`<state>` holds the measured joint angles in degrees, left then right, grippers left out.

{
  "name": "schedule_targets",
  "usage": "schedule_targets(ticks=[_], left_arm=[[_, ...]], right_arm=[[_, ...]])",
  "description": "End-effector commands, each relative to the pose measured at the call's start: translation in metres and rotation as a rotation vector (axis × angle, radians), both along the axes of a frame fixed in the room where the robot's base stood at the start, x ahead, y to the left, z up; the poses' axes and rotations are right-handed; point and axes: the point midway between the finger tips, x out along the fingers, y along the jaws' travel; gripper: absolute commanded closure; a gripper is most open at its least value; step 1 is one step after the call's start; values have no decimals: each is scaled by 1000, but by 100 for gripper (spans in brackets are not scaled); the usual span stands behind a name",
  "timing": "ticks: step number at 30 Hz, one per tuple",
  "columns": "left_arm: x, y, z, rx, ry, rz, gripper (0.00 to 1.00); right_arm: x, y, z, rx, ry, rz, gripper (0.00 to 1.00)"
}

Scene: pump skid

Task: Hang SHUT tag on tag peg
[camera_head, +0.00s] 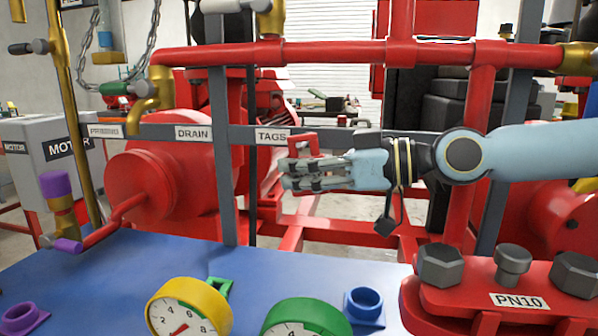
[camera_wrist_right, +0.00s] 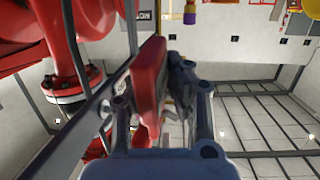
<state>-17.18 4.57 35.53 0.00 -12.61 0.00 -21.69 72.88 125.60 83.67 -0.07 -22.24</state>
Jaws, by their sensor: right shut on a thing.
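My right gripper (camera_head: 288,174) reaches in from the right in front of the grey rail, beside the white TAGS label (camera_head: 272,137). It is shut on a red tag (camera_wrist_right: 149,85), seen as a red slab between the fingers in the right wrist view. In the head view, a red piece of the tag (camera_head: 303,142) shows above the fingers, just right of the label. The fingers hide much of the tag, and no lettering on it is readable. The tag peg cannot be made out; whether the tag touches it is unclear. My left gripper is not in view.
The grey rail (camera_head: 155,131) also carries a DRAIN label (camera_head: 193,133). A red pipe (camera_head: 340,52) runs above. A grey upright (camera_head: 222,170) stands left of the gripper. Below is a blue deck (camera_head: 130,262) with a yellow gauge (camera_head: 187,309) and a green gauge (camera_head: 306,317).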

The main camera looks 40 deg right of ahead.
Motion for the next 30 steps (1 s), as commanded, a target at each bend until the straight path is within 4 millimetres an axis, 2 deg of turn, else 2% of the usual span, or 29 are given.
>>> schedule_targets(ticks=[13, 14, 19, 30], left_arm=[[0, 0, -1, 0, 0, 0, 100], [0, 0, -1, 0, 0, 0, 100], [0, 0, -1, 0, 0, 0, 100], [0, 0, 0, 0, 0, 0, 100]], right_arm=[[1, -1, 0, -1, -1, -1, 100], [1, -1, 0, -1, -1, -1, 84], [1, -1, 0, -2, -1, -1, 61], [1, -1, 0, -3, -2, 0, 60]])
